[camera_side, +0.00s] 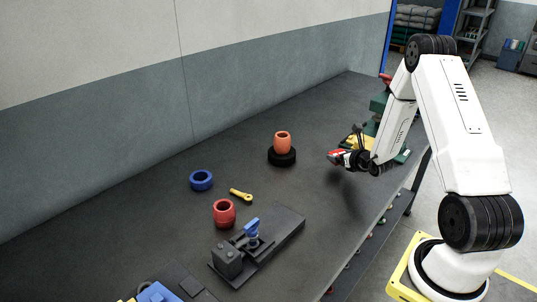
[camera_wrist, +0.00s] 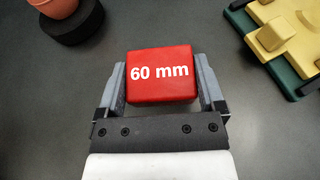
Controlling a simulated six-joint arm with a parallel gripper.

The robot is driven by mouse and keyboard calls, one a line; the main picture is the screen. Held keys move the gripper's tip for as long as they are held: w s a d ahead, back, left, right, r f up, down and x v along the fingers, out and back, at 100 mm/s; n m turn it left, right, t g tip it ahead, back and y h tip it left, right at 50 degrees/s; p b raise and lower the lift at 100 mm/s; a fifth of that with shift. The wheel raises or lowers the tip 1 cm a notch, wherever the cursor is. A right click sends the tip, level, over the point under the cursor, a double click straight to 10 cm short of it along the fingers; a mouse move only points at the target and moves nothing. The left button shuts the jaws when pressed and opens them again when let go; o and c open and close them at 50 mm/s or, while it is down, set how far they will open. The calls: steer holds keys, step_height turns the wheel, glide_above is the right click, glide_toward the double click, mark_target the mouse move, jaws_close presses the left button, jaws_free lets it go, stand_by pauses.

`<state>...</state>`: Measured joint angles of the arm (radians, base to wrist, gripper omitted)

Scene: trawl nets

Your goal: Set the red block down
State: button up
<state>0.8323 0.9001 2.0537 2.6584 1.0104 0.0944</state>
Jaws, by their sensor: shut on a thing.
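The red block (camera_wrist: 161,74), marked "60 mm" in white, is held between the two fingers of my gripper (camera_wrist: 162,88) in the wrist view. The fingers are shut on its left and right sides. In the side view, my gripper (camera_side: 340,157) and the red block (camera_side: 334,155) are over the right part of the dark bench (camera_side: 130,215). A shadow lies on the bench below, so the block appears to be held above it. The exact height cannot be told.
An orange float (camera_side: 283,141) stands on a black ring (camera_side: 281,157) left of my gripper. A yellow and green fixture (camera_wrist: 290,40) is at the right. Bench beneath the block looks clear.

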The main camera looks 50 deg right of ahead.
steer(key=shift+f, duration=1.3)
steer(key=shift+f, duration=0.1)
steer(key=o, duration=1)
steer(key=v, duration=1.2)
steer(key=shift+a, duration=0.1)
